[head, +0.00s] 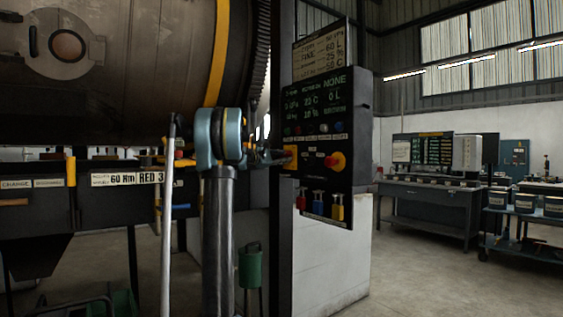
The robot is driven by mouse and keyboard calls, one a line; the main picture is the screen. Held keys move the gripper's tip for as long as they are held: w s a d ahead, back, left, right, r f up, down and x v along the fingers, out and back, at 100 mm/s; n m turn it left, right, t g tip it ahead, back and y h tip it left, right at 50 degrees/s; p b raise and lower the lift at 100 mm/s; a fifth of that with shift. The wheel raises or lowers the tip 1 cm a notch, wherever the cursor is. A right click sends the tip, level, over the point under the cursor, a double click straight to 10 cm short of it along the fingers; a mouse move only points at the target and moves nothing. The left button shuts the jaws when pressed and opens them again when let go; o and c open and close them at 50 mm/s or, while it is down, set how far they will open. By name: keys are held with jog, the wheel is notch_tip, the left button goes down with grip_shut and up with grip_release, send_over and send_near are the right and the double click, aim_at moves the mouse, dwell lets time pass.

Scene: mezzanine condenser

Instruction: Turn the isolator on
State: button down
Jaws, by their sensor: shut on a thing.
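The dark control panel (323,125) stands right of centre, with lit readouts on its upper part. A yellow-orange handle (290,158) sits at its left edge; I take it to be the isolator, though its label is too small to read. My gripper (281,157) is at this handle and shut on it. The fingers are dark, small and seen side-on, so the exact grip is unclear. My blue-grey arm joint hides what lies behind it. A red knob on a yellow base (336,160) is on the panel farther right, apart from my gripper.
Red, blue and yellow padlock-like items (319,203) hang low on the panel. A large rusty drum (130,70) fills the upper left, above labelled dark bins (35,205). A workbench (430,205) and cart (525,235) stand right; the floor between is open.

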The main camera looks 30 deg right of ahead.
jog(key=shift+w+a+f+n, duration=0.1)
jog(key=shift+n, duration=1.2)
jog(key=c, duration=1.4)
grip_release()
jog(key=shift+n, duration=0.3)
jog(key=shift+c, duration=0.2)
jog(key=a, duration=1.2)
jog(key=shift+s, duration=0.4)
